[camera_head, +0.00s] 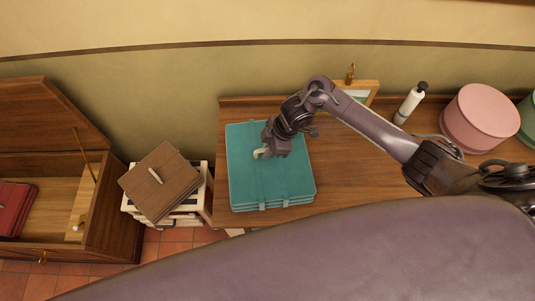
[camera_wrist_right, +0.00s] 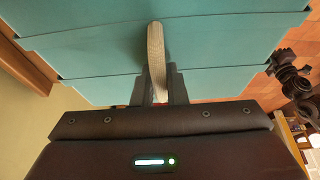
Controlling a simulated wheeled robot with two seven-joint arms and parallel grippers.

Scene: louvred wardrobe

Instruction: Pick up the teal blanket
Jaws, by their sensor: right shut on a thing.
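The teal blanket (camera_head: 262,183) lies folded in a flat, layered stack on the wooden dresser top, with straps at its front edge. A pale loop handle (camera_head: 258,154) stands on its upper face. My right gripper (camera_head: 268,150) is over the blanket and shut on this loop. In the right wrist view the pale loop (camera_wrist_right: 156,60) sits between the fingers of my right gripper (camera_wrist_right: 158,90), with the teal layers (camera_wrist_right: 100,50) right behind it. I cannot tell whether the blanket is lifted off the dresser. My left gripper is not in view.
The wooden dresser (camera_head: 360,185) has free room right of the blanket. A small picture frame (camera_head: 368,88), a white bottle (camera_head: 410,103) and a pink round box (camera_head: 480,117) stand along its back. Left are a brown lidded crate (camera_head: 160,182) and an open wooden chest (camera_head: 110,205) with a red folded item (camera_head: 14,208).

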